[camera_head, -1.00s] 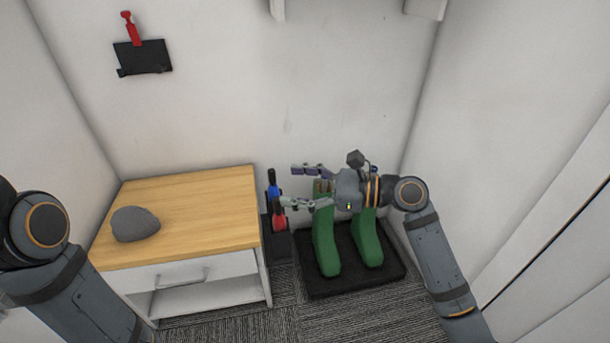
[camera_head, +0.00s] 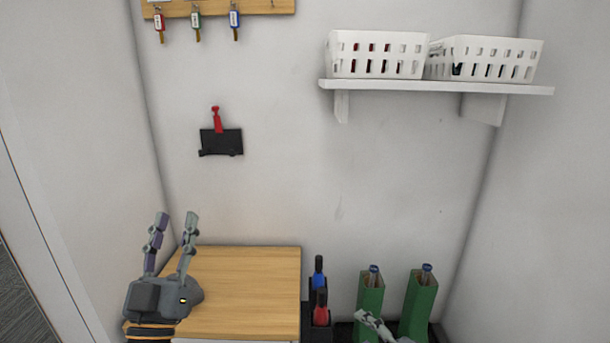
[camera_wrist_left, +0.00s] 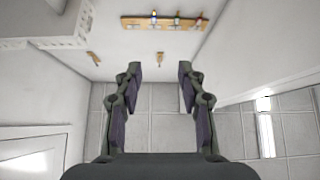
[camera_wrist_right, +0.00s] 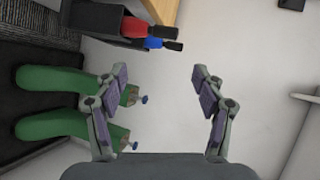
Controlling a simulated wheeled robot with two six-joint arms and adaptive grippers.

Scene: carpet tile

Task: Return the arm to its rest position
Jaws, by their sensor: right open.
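My left gripper (camera_head: 177,217) points upward in front of the wooden cabinet top in the head view. In the left wrist view its fingers (camera_wrist_left: 159,68) are spread apart with nothing between them. My right gripper shows only in part at the bottom edge of the head view, in front of the green boots (camera_head: 368,300). In the right wrist view its fingers (camera_wrist_right: 161,71) are wide apart and empty, with the boots to the left of them.
The wooden cabinet top (camera_head: 250,285) stands at lower left. Beside it, a dark holder has red (camera_head: 321,310) and blue (camera_head: 318,272) handled items. A shelf (camera_head: 440,87) carries white baskets (camera_head: 378,54). A key rack (camera_head: 265,7) hangs upper left.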

